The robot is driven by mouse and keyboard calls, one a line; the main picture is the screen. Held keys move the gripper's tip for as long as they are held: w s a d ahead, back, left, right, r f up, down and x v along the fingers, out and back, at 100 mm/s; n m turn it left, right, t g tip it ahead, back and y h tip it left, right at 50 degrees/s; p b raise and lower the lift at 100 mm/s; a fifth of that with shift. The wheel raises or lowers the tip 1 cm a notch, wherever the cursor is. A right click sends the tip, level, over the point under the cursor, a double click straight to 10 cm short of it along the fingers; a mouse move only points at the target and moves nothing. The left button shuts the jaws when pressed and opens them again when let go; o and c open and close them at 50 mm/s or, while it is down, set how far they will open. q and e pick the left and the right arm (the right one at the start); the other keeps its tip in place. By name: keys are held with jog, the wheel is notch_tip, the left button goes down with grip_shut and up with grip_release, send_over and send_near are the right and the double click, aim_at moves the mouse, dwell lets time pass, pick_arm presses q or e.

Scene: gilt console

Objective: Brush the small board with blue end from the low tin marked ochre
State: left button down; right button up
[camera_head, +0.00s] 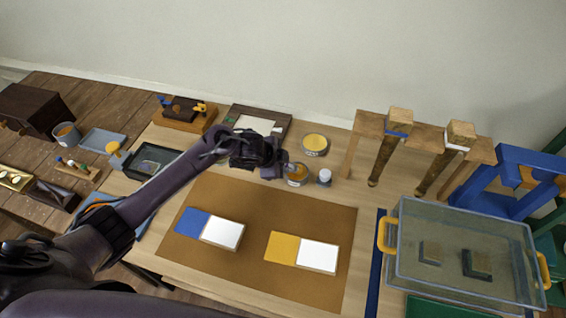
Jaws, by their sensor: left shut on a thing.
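My left gripper (277,165) reaches over the back middle of the table. Its fingers are shut at the left side of a small tin (298,177) with amber contents and a pale label too small to read. They appear to grip its rim. Another tin (314,142) with a yellow top stands just behind. On the brown mat (250,262) lie a small board with a blue end (193,222) and white rest, and another with a yellow end (282,247). Two brush-like tools, one blue-banded (396,130) and one white-banded (458,136), stand in a wooden rack. My right gripper is not in view.
A small white-capped jar (324,177) stands close right of the amber tin. A clear bin with yellow handles (466,235) and a blue frame (515,185) fill the right. A dark tray (150,160) and wooden stand (185,118) lie left. The mat's front is clear.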

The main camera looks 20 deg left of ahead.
pick_arm(q)
jog(key=shift+r+p, duration=2)
jog(key=shift+r, duration=1.45)
